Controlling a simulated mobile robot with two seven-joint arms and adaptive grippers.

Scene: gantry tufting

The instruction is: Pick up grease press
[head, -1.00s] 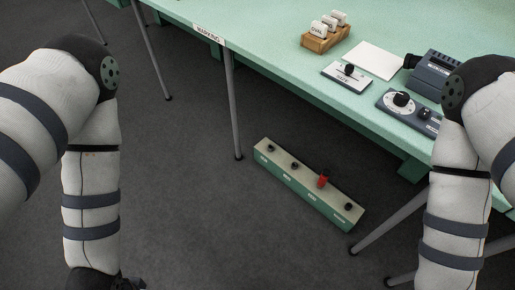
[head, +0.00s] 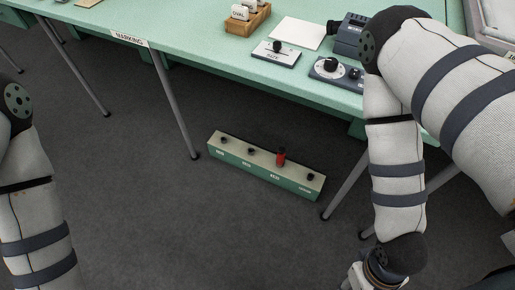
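A long, low green box (head: 228,158) with a pale top stands on the floor below the table's front edge. Several black knob-like pieces and one red upright piece (head: 281,157) sit along its top. Its front labels are too small to read. No thing is clearly marked as the grease press, so I cannot tell which one it is. My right gripper (head: 362,284) shows only in part at the bottom edge, in front of and to the right of the box, apart from it. Its fingers are cut off. My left gripper is out of view.
The green table (head: 190,38) bears a wooden rack of white stamps (head: 247,20), a white sheet (head: 297,33), a knob plate (head: 276,54) and a dark dial unit (head: 335,71). Thin metal legs (head: 177,105) stand left and right of the box. The dark floor (head: 180,230) before it is clear.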

